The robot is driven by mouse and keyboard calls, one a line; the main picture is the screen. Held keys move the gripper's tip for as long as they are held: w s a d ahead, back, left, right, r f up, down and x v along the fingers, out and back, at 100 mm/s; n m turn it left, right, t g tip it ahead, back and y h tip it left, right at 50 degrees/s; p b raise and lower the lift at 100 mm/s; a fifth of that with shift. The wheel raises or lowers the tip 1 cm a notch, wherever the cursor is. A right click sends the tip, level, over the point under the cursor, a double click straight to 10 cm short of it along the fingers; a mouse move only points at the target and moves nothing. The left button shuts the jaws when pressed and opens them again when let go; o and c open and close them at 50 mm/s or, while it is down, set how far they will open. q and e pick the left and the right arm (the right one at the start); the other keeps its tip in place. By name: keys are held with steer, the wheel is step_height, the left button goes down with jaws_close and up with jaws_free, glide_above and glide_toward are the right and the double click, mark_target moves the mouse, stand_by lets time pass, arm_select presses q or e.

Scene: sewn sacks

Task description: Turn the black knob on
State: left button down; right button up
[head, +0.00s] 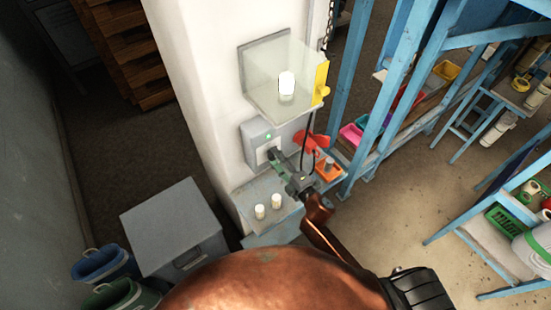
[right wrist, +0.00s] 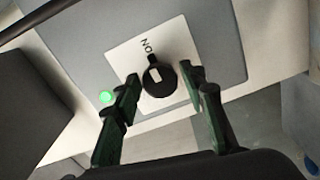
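The black knob (right wrist: 159,81) sits on a white plate (right wrist: 128,52) on a grey control box. It bears a small white mark on the side towards the letters "ON" printed on the plate. A round green lamp (right wrist: 106,97) beside the plate is lit; it also shows on the grey box (head: 255,134) in the head view. My right gripper (right wrist: 160,78) is open, one green finger on each side of the knob, with small gaps seen. My left gripper is out of view.
A clear cover box (head: 262,85) with a white cylinder juts from the white pillar above. Two white cylinders (head: 268,206) stand on a ledge below. A red valve handle (head: 311,141) and dark cable are close right of the gripper. Blue shelving stands further right.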

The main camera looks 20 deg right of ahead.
steer(key=shift+o, duration=0.8)
steer(key=shift+s, duration=0.1)
steer(key=v, duration=1.1)
steer(key=shift+s+d, duration=0.15)
steer(key=shift+s, duration=0.25)
steer(key=shift+r, duration=0.1)
